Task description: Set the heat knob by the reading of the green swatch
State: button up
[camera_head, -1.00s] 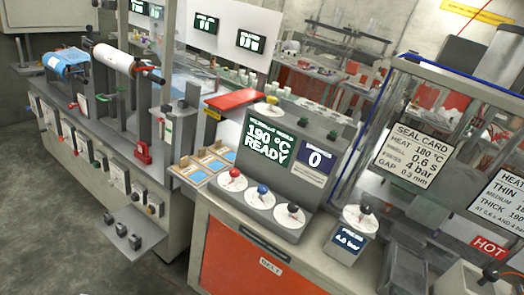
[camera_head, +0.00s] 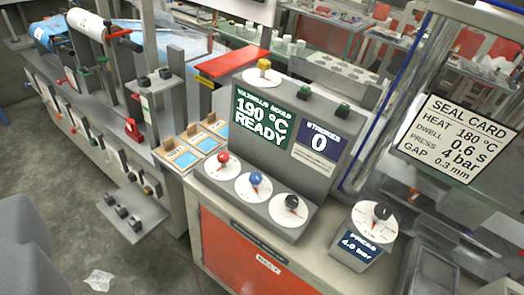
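The console carries three knobs on white dials: a red knob (camera_head: 223,158), a blue knob (camera_head: 256,179) and a black knob (camera_head: 291,201). I cannot read which is labelled heat. Above them a green display (camera_head: 262,118) reads 190 °C READY. A violet display (camera_head: 318,143) reads STROKES 0. A seal card (camera_head: 459,140) at the right lists heat 180 °C, dwell 0.6 s, press 4 bar and gap 0.3 mm. I see no clearly green swatch; several wooden holders (camera_head: 186,159) left of the knobs have light blue panels. My gripper is not in view.
A press dial with a black knob (camera_head: 381,211) stands right of the console, above a display (camera_head: 358,246) reading about 4.0 bar. A grey shape (camera_head: 32,255), unidentified, fills the lower left. Floor is open at left.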

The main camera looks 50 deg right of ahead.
aim_at(223, 157)
jog(key=z, duration=0.15)
jog(key=i, duration=1)
jog(key=u, duration=0.05)
